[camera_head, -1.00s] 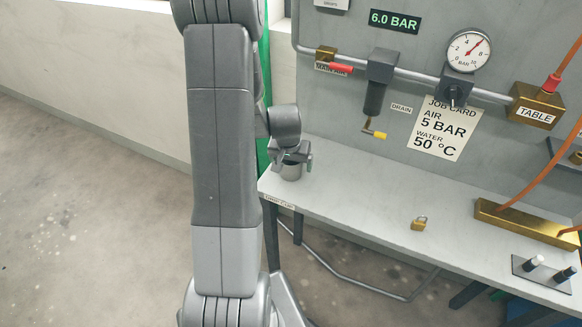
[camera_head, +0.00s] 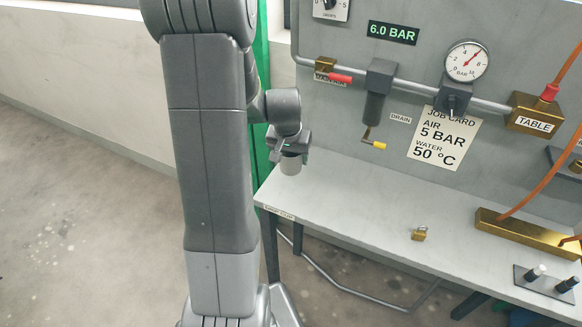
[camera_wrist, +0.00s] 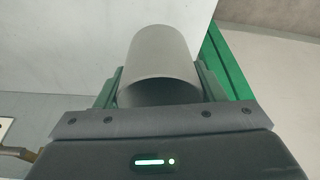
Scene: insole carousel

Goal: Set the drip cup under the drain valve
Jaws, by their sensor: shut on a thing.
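The drip cup (camera_head: 290,165) is a plain grey cylinder held upright above the left end of the bench. My gripper (camera_head: 290,150) is shut on it. In the wrist view the cup (camera_wrist: 160,60) sits between the two fingers, with its open rim facing the camera. The drain valve (camera_head: 373,140) hangs under the grey filter body, with a yellow-tipped lever, beside the DRAIN label. The valve is to the right of the cup, with a gap between them. The bench below the valve is bare.
The grey bench (camera_head: 350,195) has free room at its left and middle. A brass padlock (camera_head: 419,234) lies on it. A brass manifold (camera_head: 525,228) with orange hoses is at the right. The red-handled valve (camera_head: 340,78) is on the pipe above.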

